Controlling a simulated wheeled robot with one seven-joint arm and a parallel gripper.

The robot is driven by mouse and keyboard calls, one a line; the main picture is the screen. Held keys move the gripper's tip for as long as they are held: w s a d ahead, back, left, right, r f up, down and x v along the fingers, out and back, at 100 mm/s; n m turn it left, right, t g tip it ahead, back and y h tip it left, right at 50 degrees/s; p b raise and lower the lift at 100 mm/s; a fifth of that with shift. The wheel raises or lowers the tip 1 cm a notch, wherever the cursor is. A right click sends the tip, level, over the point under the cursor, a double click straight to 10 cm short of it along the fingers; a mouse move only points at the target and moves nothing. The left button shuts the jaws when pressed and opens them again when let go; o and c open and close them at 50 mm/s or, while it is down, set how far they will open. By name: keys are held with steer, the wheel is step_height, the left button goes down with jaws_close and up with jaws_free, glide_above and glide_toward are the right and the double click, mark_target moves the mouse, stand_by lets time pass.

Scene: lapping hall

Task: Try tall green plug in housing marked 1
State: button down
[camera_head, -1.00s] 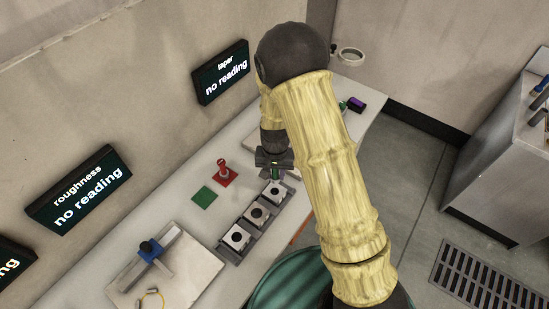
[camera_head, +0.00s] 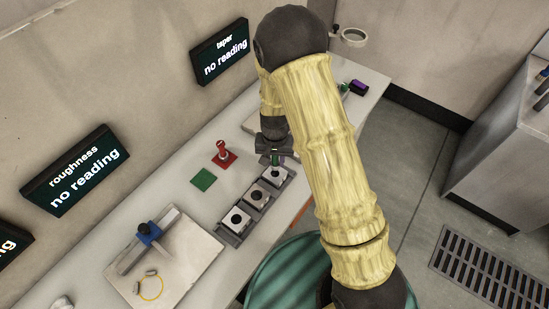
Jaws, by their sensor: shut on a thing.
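My gripper (camera_head: 275,151) is shut on a green plug (camera_head: 275,160), which points down. Only a small part of the plug shows below the jaws. Three pale housings, each with a dark round bore, stand in a grey rack: near (camera_head: 237,220), middle (camera_head: 257,197) and far (camera_head: 273,176). My gripper and the plug are just above or behind the far housing. I cannot tell whether the plug touches it or has entered its bore. The marks on the housings are too small to read.
A red plug (camera_head: 222,151) stands on a red pad, beside an empty green pad (camera_head: 204,179). A plate (camera_head: 190,260) with a blue-topped gauge (camera_head: 149,232) and yellow ring lies nearer. The taper (camera_head: 222,51) and roughness (camera_head: 76,170) displays read "no reading". Purple and green items lie at the far end.

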steer(key=shift+f+b, duration=1.05)
steer(key=shift+f, duration=0.65)
steer(key=shift+s+f, duration=0.1)
steer(key=shift+f, duration=0.2)
stand_by(1.7)
steer(key=shift+r+p, duration=2.8)
steer(key=shift+r, duration=0.75)
